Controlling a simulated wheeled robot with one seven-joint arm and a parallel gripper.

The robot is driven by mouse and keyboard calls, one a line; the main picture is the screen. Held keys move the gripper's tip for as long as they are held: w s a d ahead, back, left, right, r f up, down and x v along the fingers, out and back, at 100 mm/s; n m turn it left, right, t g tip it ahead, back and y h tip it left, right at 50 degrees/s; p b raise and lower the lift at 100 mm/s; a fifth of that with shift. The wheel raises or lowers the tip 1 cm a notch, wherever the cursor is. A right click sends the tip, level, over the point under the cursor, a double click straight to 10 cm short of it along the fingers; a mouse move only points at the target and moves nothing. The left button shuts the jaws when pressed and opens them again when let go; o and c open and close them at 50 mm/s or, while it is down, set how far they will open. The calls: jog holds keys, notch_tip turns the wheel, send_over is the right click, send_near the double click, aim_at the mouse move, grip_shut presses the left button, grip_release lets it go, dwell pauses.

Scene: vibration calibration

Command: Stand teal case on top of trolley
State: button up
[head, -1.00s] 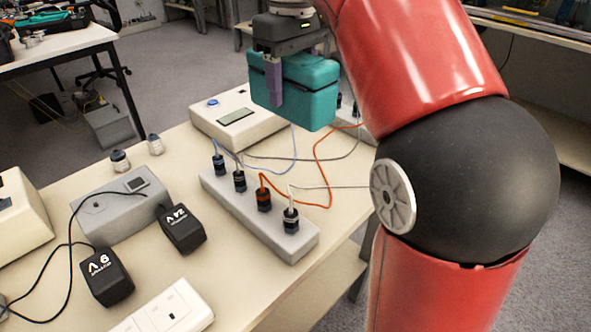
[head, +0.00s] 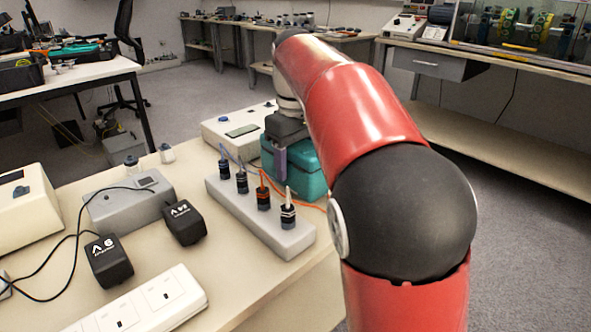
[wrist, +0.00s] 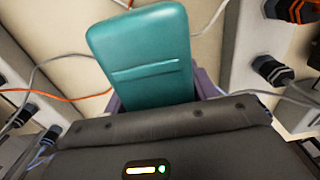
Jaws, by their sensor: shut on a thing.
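The teal case (head: 309,175) is in my gripper (head: 281,168), past the grey socket strip and partly hidden by my red arm. One purple finger lies against its near side. In the wrist view the case (wrist: 145,55) fills the upper middle, with purple fingers on both sides of my gripper (wrist: 162,92). The case is low over the far right part of a beige-topped table (head: 225,284), possibly the trolley; I cannot tell whether it touches the top. No other trolley is clearly identifiable.
The grey strip (head: 268,222) with upright plugs stands close to the case. Blue and orange cables run beside it. A white instrument box (head: 238,128) is just behind. Black adapters (head: 108,262), a grey box (head: 128,207) and a white socket block (head: 150,300) crowd the left.

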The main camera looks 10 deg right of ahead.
jog(key=shift+r, duration=0.15)
jog(key=o, duration=0.8)
jog(key=shift+f, duration=0.2)
jog(key=o, duration=0.5)
